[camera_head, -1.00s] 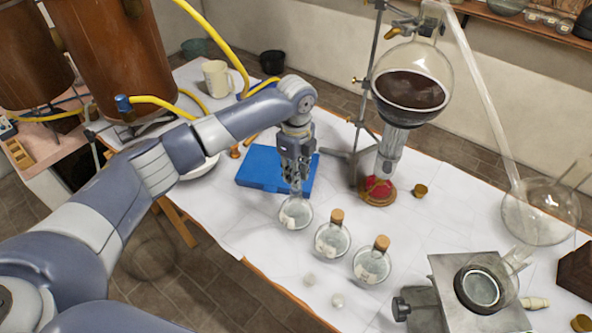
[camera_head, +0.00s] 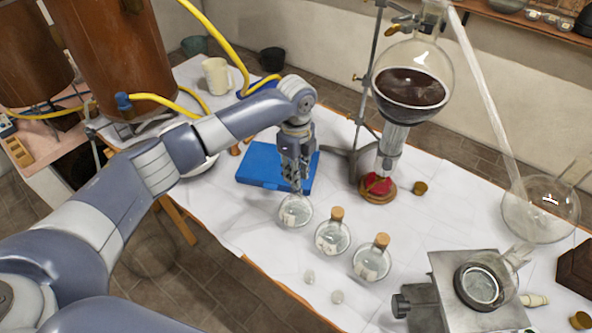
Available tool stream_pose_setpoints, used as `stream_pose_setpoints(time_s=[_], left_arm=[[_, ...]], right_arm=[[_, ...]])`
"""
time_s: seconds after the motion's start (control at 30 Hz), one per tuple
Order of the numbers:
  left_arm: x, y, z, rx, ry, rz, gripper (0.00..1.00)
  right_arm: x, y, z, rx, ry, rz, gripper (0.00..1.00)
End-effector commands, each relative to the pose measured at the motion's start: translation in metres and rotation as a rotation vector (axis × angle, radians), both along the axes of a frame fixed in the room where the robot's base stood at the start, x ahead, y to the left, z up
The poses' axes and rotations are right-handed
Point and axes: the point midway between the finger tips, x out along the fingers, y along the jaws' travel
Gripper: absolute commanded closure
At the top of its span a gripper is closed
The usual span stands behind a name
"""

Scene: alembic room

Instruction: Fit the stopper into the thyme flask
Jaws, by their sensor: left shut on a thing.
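Three round glass flasks with pale labels stand in a slanting row on the white-covered table. The labels are too small to read. The left flask (camera_head: 295,212) shows no cork; the middle flask (camera_head: 332,238) and the right flask (camera_head: 371,264) each have a cork in the neck. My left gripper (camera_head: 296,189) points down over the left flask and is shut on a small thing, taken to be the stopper. Its fingers hide the stopper and the flask's neck, so I cannot tell whether the stopper is in the neck. My right gripper is out of view.
Two small clear glass pieces (camera_head: 309,277) lie in front of the flasks. A blue case (camera_head: 255,167) lies behind my left gripper. A stand with a large dark-filled glass vessel (camera_head: 412,88) rises behind right. A metal burner block (camera_head: 450,275) stands at right.

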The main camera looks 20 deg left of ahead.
Motion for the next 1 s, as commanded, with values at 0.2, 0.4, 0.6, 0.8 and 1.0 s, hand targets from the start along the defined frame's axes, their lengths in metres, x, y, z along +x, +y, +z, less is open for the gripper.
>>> stream_pose_setpoints(time_s=[0.2,0.4,0.6,0.8,1.0], left_arm=[[-0.0002,-0.0002,-0.0028,-0.001,0.000,0.000,1.00],[-0.0001,-0.0003,-0.0051,-0.001,0.000,0.000,1.00],[0.0000,-0.0002,-0.0058,-0.001,-0.001,0.000,1.00],[0.0000,-0.0003,-0.0056,0.000,-0.001,0.000,1.00],[0.0001,-0.0006,-0.0050,-0.001,-0.001,-0.001,1.00]], right_arm=[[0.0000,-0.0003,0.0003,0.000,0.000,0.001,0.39],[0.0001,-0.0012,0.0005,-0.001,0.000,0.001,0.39],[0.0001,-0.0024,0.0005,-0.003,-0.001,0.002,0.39],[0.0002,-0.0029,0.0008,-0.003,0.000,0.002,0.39],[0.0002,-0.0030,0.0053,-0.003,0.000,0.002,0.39]])
